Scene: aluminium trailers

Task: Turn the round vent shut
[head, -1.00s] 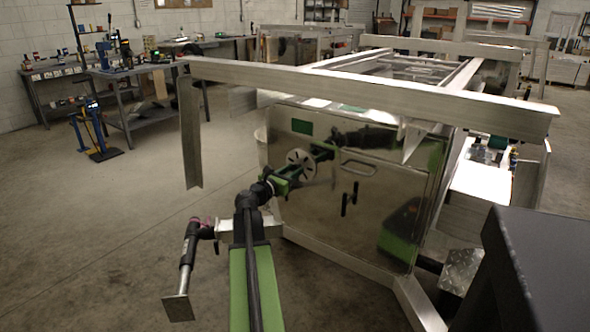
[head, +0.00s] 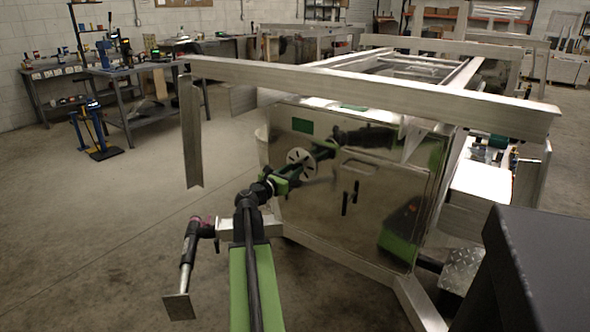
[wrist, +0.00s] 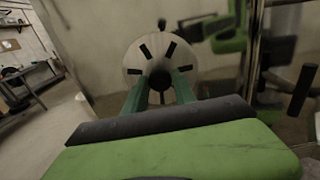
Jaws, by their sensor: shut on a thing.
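The round vent (head: 302,158) is a pale disc with dark slots on the shiny metal front of the trailer box. In the wrist view the vent (wrist: 135,62) faces me, with dark slots spread around a dark centre knob (wrist: 160,77). My gripper (head: 292,170) is at the vent's face. In the wrist view its two green fingers (wrist: 159,86) reach to either side of the knob and are shut on it. The fingers and knob hide the lower middle of the disc. I cannot tell how far the vent is open.
A dark door handle (head: 350,198) sits right of the vent on the metal front (head: 320,225). A long aluminium beam (head: 370,90) crosses above my arm, with an upright piece (head: 191,135) hanging at left. A workbench (head: 140,75) stands far left. The floor at left is open.

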